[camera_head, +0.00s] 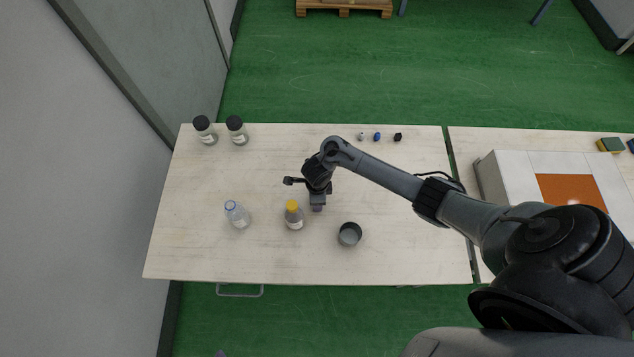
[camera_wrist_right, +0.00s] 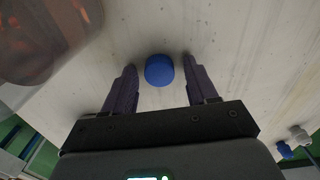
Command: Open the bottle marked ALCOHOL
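My right gripper (camera_wrist_right: 159,66) is open, with its two dark fingers on either side of a round blue cap (camera_wrist_right: 159,70). Gaps show between the cap and both fingers. I cannot tell whether a bottle is under this cap. In the head view the right gripper (camera_head: 317,207) points down at the table, just right of a yellow-capped bottle (camera_head: 293,216). A clear bottle with a blue ring at its neck (camera_head: 237,215) stands further left. No label is readable, so I cannot tell which bottle is marked ALCOHOL. My left gripper is not in view.
A grey open cup (camera_head: 350,234) stands right of the gripper. Two black-lidded jars (camera_head: 204,130) (camera_head: 236,130) stand at the table's (camera_head: 190,255) back left. Several small items, one blue (camera_head: 377,136), lie at the back. A box with an orange panel (camera_head: 570,190) is at right.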

